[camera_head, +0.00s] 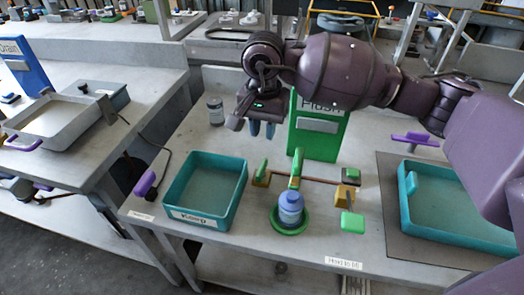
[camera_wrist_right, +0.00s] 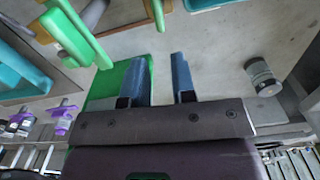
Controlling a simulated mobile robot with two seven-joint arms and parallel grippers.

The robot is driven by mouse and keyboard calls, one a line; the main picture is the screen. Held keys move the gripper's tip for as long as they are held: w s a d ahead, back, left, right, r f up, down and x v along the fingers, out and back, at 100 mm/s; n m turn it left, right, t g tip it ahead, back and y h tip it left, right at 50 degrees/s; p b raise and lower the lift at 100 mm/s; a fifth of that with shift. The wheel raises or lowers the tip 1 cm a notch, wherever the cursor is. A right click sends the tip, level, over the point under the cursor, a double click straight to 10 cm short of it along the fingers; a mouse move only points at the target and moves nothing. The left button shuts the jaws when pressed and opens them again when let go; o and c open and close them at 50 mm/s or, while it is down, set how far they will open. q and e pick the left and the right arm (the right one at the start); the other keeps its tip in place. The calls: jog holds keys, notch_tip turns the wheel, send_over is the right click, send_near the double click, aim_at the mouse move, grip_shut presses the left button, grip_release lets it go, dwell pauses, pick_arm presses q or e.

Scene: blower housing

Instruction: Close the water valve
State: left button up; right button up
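A copper pipe (camera_head: 320,181) runs across the bench between yellow supports, with an upright green lever (camera_head: 297,163) at its middle, apparently the water valve handle. A blue bottle (camera_head: 290,208) stands in a green dish (camera_head: 290,227) in front of it. My right gripper (camera_head: 262,130) is above the bench, behind and left of the lever and apart from it. Its blue fingers are open and empty in the right wrist view (camera_wrist_right: 162,78). Green bars (camera_wrist_right: 75,35) show at that view's top left; I cannot tell which part they are. My left gripper is not in view.
A green sign board (camera_head: 320,140) stands behind the pipe, partly hidden by my right arm. A teal bin (camera_head: 205,190) is left, another teal tray (camera_head: 408,210) right. A grey bottle (camera_head: 215,110) stands at back left. A purple handle (camera_head: 147,184) is at the bench's left edge.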

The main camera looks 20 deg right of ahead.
jog(key=shift+s+f, duration=0.1)
jog(key=shift+f, duration=0.3)
send_over(263, 163)
notch_tip(263, 163, down, 4)
jog(key=shift+f+b, duration=0.1)
jog(key=shift+b, duration=0.3)
notch_tip(263, 163, down, 5)
jog(key=shift+f+b, duration=0.2)
jog(key=shift+b, duration=0.2)
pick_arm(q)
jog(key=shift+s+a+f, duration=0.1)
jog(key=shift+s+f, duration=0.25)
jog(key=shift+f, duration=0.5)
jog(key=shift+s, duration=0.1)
pick_arm(e)
grip_shut()
